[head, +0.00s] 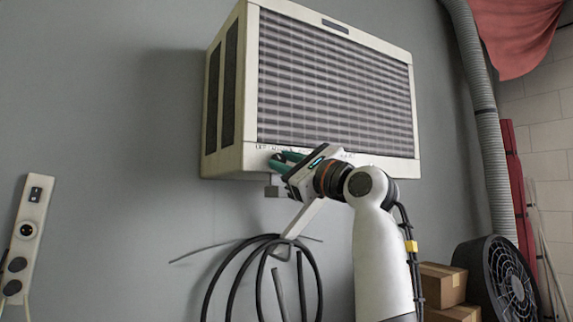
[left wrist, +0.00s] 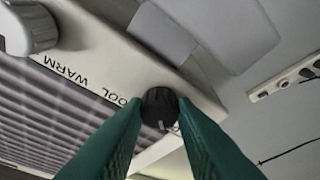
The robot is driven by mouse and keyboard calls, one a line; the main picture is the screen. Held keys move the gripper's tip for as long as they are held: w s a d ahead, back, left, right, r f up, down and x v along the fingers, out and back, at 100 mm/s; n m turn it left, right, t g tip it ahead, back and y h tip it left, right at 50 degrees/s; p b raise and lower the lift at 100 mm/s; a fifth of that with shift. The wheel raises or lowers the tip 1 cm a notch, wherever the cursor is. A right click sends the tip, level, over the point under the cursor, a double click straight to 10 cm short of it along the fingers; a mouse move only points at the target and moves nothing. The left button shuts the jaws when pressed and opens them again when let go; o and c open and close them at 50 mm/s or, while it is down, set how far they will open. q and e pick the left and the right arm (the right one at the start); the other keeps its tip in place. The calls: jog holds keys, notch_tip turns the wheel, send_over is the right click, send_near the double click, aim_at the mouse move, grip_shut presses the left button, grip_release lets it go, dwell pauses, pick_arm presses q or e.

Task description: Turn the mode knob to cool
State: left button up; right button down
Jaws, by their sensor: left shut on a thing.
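The air conditioner unit (head: 335,90) hangs on the grey wall, with a lettered strip along its lower front edge. My left gripper (head: 281,161) has its green fingers at the lower left of that strip. In the left wrist view, the left gripper (left wrist: 160,118) is shut on a dark round mode knob (left wrist: 159,103), with a finger on each side. A light pointer mark shows on the knob's lower part in that picture. The printed word "WARM" and a partly hidden "COOL" label (left wrist: 127,100) lie left of the knob. In the head view, the knob is hidden by the fingers. My right gripper is not in view.
A pale, larger knob (left wrist: 32,27) sits on the strip near "WARM". Black cable loops (head: 250,275) hang below the unit. A wall panel (head: 27,235) is at the left. A ribbed duct (head: 485,120), a round fan (head: 503,280) and cardboard boxes (head: 440,284) are at the right.

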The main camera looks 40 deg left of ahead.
pick_arm(q)
jog(key=m+t+h+b, duration=0.1)
jog(key=m+t+b, duration=0.2)
jog(key=m, duration=0.3)
jog(key=m+t+h+b, duration=0.1)
jog(key=m+t+b, duration=0.1)
jog(key=m+b, duration=0.4)
jog(key=s+m+t+b, duration=0.1)
jog(key=m+t+b, duration=0.2)
jog(key=m, duration=0.4)
jog(key=shift+a+t+h+b, duration=0.1)
jog(key=shift+t+h+b, duration=0.25)
jog(key=shift+b, duration=0.4)
jog(key=m+h+b, duration=0.1)
jog(key=m, duration=0.2)
jog(key=shift+r+t+b, duration=0.1)
jog(key=shift+t+b, duration=0.15)
jog(key=shift+b, duration=0.05)
jog(key=shift+r+m+t+h+b, duration=0.2)
jog(key=shift+m+h, duration=0.3)
jog(key=shift+m, duration=0.6)
jog(key=shift+f+m+t+h+b, duration=0.1)
jog(key=shift+m+h+b, duration=0.3)
jog(key=shift+m, duration=0.7)
jog(key=o, duration=1)
jog(key=shift+a, duration=0.1)
